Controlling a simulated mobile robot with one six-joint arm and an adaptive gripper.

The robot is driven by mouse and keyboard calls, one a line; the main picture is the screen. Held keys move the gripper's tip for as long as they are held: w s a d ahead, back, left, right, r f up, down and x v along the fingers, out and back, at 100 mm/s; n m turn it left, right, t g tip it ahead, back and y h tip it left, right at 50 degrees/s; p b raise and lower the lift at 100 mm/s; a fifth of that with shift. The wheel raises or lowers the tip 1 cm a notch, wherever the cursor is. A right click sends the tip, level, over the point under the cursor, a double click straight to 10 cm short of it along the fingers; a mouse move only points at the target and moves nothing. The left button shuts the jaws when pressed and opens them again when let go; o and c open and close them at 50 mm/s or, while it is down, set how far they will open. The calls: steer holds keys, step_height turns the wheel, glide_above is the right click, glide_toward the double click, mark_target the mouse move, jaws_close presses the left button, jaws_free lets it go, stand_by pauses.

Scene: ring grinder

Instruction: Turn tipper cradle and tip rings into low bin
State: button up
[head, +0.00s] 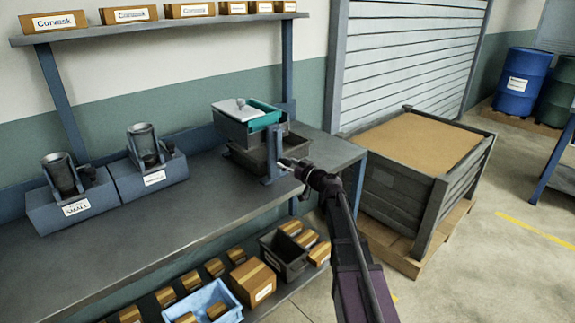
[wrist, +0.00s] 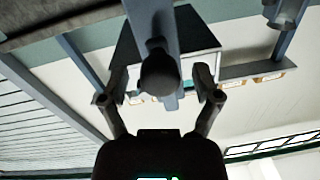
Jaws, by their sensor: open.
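The tipper cradle (head: 238,127) stands at the right end of the bench. It is a grey tray on a blue-grey stand (head: 271,160), with a teal container (head: 266,120) and a pale grey piece on top. It looks about level. A dark low bin (head: 250,160) sits beneath it, partly hidden by the stand. No rings can be made out in either. My gripper (head: 288,165) is at the front of the stand. In the wrist view my gripper (wrist: 161,88) is open, its fingers on either side of a dark round knob (wrist: 160,72), with gaps on both sides.
Two blue-grey holders with dark cylinders (head: 72,205) (head: 152,178) stand on the left of the bench (head: 190,230). Boxes fill the shelf above and the lower shelf. A large wooden crate (head: 438,205) stands right of my arm. The bench front is clear.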

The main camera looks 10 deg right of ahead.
jaws_close()
stand_by(0.3)
